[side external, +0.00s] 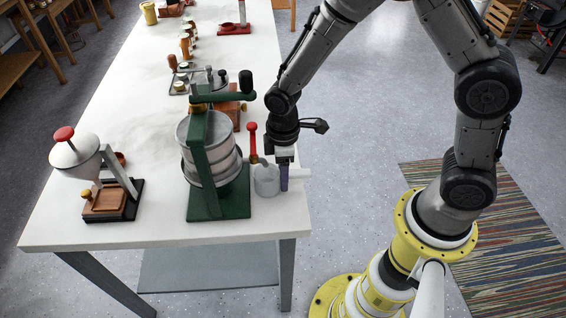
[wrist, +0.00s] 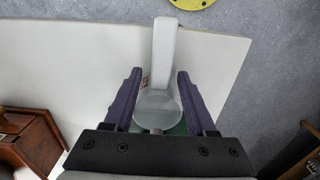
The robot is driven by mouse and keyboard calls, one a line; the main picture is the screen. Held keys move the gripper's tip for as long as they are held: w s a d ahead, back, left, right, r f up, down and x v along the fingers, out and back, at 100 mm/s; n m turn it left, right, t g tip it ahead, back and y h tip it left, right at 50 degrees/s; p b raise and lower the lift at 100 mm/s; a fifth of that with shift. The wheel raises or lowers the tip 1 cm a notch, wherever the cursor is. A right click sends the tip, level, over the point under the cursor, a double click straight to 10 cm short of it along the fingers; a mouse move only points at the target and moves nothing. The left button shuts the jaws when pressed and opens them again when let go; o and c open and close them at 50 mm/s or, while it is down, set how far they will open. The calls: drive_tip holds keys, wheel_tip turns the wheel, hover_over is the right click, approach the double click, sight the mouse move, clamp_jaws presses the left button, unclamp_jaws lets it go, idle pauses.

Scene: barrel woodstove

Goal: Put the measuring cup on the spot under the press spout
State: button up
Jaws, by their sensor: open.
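The measuring cup (side external: 266,181) is a small clear grey cup standing at the right edge of the white table, just right of the press. Its pale handle (wrist: 164,52) points out over the table edge. My gripper (side external: 284,186) is low at the cup's handle side, pointing down. In the wrist view its open purple fingers (wrist: 158,95) stand on either side of the cup and handle, with a gap on each side. The press (side external: 207,150) has a green frame, a steel drum and a green base (side external: 225,207). I cannot make out its spout or the spot under it.
A red-knobbed lever (side external: 253,140) stands between the press and my gripper. A white-domed device (side external: 80,155) on a dark base is at the left. More devices and jars line the back of the table (side external: 150,220).

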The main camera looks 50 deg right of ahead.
wheel_tip(320, 180, up, 12)
idle(0.4)
drive_tip(key=s+d+r+m+t, duration=0.2)
drive_tip(key=s+d+r+m, duration=0.2)
drive_tip(key=s, duration=0.4)
drive_tip(key=s+d+r+m+t, duration=0.3)
drive_tip(key=s+d+r+m, duration=0.2)
drive_tip(key=s+r, duration=0.2)
drive_tip(key=shift+s+r+t, duration=0.3)
drive_tip(key=shift+s, duration=0.9)
